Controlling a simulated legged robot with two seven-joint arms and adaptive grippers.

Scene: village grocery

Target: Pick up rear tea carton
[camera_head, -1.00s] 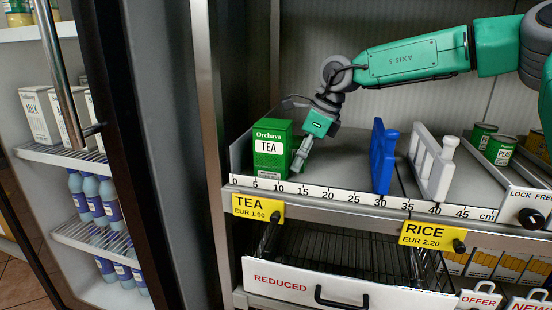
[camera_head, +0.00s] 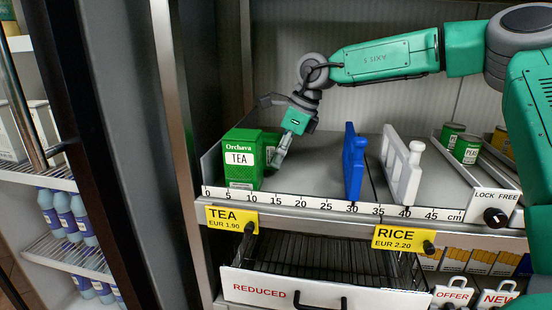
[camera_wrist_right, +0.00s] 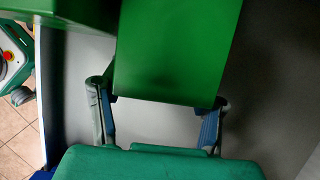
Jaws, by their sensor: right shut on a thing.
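The front tea carton (camera_head: 240,160), green with a white TEA label, stands upright at the left end of the shelf. The rear tea carton (camera_head: 271,143) shows as a green strip behind it and to its right; most of it is hidden. My right gripper (camera_head: 284,150) is shut on the rear carton; one finger shows at its right side. In the wrist view, the rear carton (camera_wrist_right: 175,50) sits between the two fingers of my right gripper (camera_wrist_right: 158,106). Part of another green box, likely the front carton (camera_wrist_right: 75,10), shows at upper left. My left gripper is not in view.
A blue divider (camera_head: 353,163) and a white divider (camera_head: 401,168) stand to the right, with bare shelf (camera_head: 315,175) before them. A low ruler lip (camera_head: 300,197) runs along the front. Green cans (camera_head: 467,149) stand far right. A grey wall closes the shelf's left side.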

